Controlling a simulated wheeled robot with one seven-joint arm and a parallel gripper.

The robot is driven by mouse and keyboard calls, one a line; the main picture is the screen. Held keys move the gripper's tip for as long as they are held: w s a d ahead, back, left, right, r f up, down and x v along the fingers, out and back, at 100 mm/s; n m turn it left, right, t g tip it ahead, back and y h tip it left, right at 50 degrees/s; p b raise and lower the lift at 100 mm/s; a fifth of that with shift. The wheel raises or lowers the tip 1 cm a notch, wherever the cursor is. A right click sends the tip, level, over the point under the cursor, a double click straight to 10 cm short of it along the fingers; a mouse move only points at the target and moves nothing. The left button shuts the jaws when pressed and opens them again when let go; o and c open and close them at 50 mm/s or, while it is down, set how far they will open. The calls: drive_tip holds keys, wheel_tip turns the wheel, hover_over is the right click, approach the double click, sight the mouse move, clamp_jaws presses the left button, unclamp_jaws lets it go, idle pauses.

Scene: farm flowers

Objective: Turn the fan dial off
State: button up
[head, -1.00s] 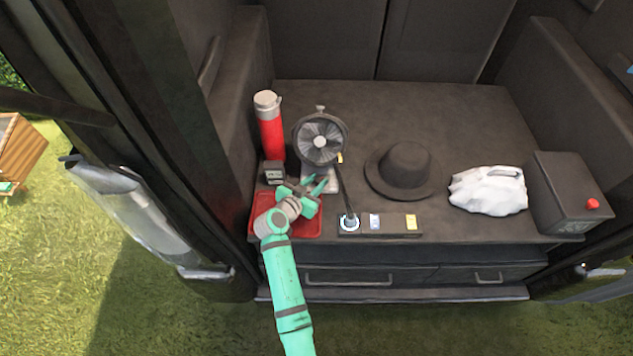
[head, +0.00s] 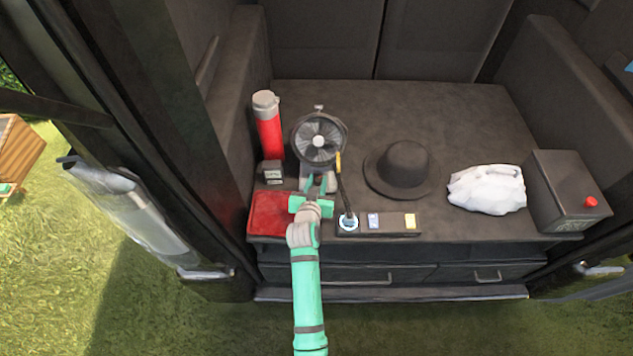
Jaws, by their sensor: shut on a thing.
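The black fan (head: 319,140) stands upright on the dark deck, its round grille facing forward. Its pale base (head: 304,172) is partly hidden behind my gripper. My gripper (head: 321,186), with green fingers, is at the front of the fan's base, just below the grille. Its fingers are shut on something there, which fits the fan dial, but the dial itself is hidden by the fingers.
A red bottle (head: 269,130), a small dark box (head: 271,172) and a red tray (head: 268,214) are on the left. A panel strip (head: 390,224) with a cable lies right of my gripper. A black hat (head: 399,170), white bag (head: 486,189) and button box (head: 570,192) stand farther right.

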drive_tip(key=shift+d+n+y, duration=0.1)
drive_tip(key=shift+n+y, duration=0.7)
drive_tip(key=shift+y, duration=0.1)
drive_tip(key=o, duration=1)
drive_tip(key=v, duration=1)
drive_tip(key=shift+s+r, duration=0.1)
drive_tip(key=shift+s, duration=0.3)
